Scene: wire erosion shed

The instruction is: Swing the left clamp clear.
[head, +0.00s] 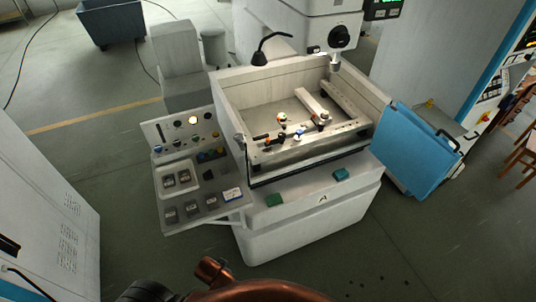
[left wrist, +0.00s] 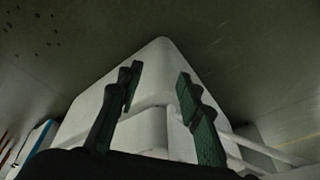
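The machine's open tank (head: 308,155) stands in the middle of the head view. Inside it, small clamps with orange and white parts sit along the front rail; a left one (head: 282,118) and a right one (head: 323,117) stand out. Dark lever-like pieces lie beside the left one, too small to tell their exact pose. My left gripper (left wrist: 158,76) shows only in the left wrist view. Its two dark green-padded fingers are apart with nothing between them. Behind them is a white machine body (left wrist: 155,120), and no clamp shows there. My right gripper is not in view.
A control panel (head: 185,132) and a sloping shelf with boxes (head: 215,202) jut out at the tank's left. A lamp (head: 260,58) and the machine head (head: 338,40) overhang the tank's back. A blue door (head: 418,148) hangs at the right. Floor in front is clear.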

